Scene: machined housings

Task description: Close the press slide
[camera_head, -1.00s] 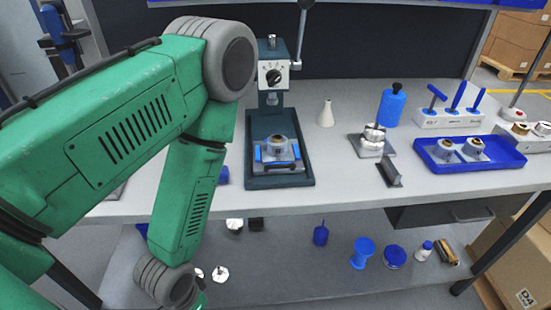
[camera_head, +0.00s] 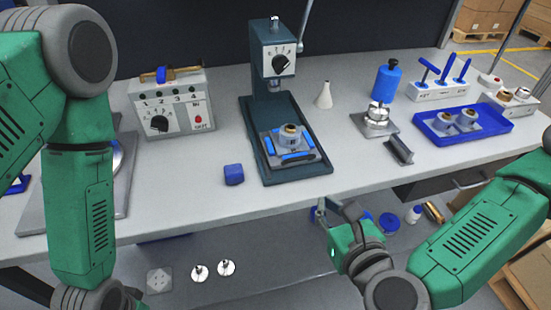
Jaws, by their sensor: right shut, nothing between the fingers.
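The press (camera_head: 272,60) is a dark green column with a dial and a lever, standing on a long dark base (camera_head: 262,178). Its slide (camera_head: 313,156), a grey plate with blue parts, sits on the front part of the base, forward of the press head. A round metal housing (camera_head: 289,140) with a brass-coloured centre sits on the slide. My right gripper (camera_head: 322,210) is shut and empty, in front of the bench edge and to the lower right of the slide, apart from it. My left arm comes down at the left; its gripper is out of view.
A blue cube (camera_head: 234,174) lies left of the press base. A control box (camera_head: 172,107) stands behind it.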

